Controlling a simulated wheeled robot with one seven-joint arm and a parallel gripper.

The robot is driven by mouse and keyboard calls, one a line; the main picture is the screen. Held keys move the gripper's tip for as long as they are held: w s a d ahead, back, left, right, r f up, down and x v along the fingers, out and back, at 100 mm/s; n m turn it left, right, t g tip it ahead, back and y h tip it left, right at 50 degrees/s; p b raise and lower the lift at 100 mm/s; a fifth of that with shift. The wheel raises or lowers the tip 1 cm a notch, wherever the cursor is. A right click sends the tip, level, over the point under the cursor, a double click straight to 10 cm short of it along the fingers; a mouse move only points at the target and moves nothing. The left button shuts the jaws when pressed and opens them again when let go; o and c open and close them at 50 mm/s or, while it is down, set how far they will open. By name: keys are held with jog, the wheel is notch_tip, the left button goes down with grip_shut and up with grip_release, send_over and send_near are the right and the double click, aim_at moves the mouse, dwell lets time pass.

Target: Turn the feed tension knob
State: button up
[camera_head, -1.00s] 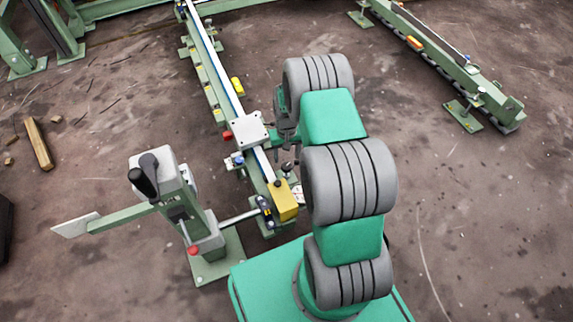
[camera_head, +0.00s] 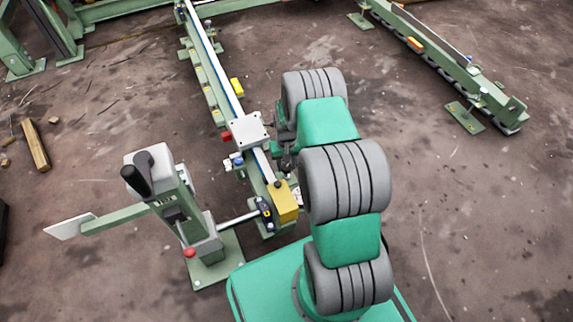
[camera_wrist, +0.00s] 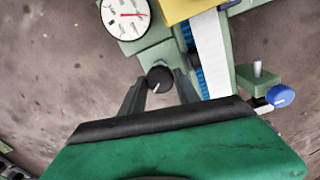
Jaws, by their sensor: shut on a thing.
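A small black knob (camera_wrist: 160,79) with a white pointer line shows in the wrist view, just below a round white gauge (camera_wrist: 126,16) with a red needle. My gripper (camera_wrist: 158,84) has one finger on each side of this knob and is shut on it. The fingertips partly cover the knob's sides. In the head view my gripper (camera_head: 287,158) is beside the rail, behind my arm, and the knob is hard to make out there. No label naming the knob is readable.
A blue knob (camera_wrist: 281,96) stands to the right in the wrist view. A yellow block (camera_head: 284,204) caps the rail's near end, with a white square plate (camera_head: 249,131) farther up. A green post with a black handle (camera_head: 150,172) stands left.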

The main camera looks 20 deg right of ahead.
grip_shut()
jog(key=shift+m, duration=0.8)
jog(key=o, duration=0.7)
grip_release()
jog(key=shift+c, duration=0.2)
notch_tip(320, 180, up, 8)
jog(key=p, duration=0.3)
jog(key=shift+f, duration=0.1)
